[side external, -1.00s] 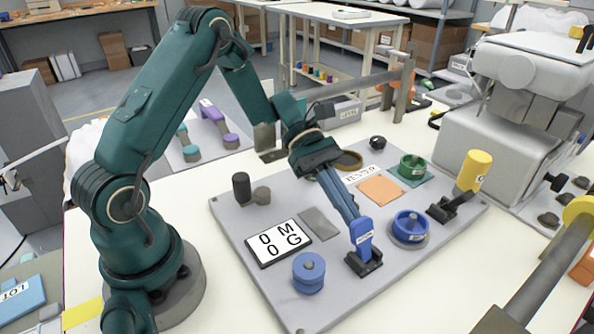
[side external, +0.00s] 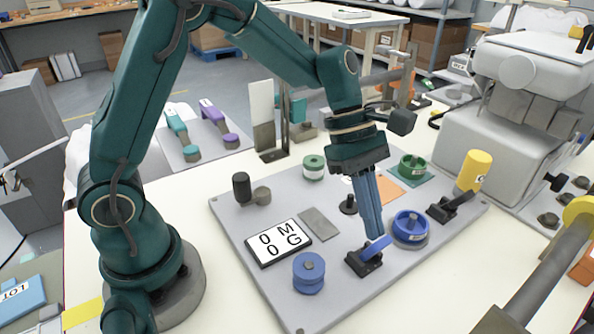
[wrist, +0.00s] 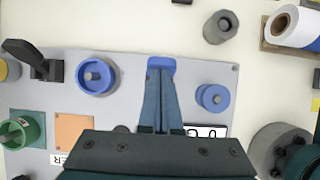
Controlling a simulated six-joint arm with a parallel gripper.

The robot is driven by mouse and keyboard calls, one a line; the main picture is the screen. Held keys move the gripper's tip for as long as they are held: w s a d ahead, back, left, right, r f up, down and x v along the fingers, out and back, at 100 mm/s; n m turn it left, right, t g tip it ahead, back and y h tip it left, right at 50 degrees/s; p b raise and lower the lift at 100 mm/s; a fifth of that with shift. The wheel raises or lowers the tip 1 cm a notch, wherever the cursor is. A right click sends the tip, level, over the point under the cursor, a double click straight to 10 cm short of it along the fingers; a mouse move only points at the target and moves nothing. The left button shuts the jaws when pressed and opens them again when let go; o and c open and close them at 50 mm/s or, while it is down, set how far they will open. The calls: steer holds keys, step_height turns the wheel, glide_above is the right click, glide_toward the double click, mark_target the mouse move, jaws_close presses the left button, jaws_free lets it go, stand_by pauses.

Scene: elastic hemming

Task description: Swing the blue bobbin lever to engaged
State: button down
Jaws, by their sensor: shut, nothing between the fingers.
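The blue bobbin lever (side external: 377,245) sits on a dark base (side external: 363,263) near the front of the grey board (side external: 255,228). It leans low toward the right, on the side of the blue bobbin (side external: 410,225). My gripper (side external: 377,236) is shut and empty, its fingertips pointing down right at the lever's arm. In the wrist view the lever's blue end (wrist: 162,63) shows just beyond my gripper's tips (wrist: 161,73). Whether the fingers touch it is hard to tell. The fingers hide part of the lever.
A blue spool (side external: 308,272) stands left of the lever. The board's front is clear.

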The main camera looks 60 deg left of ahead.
steer(key=shift+d, duration=0.7)
stand_by(0.3)
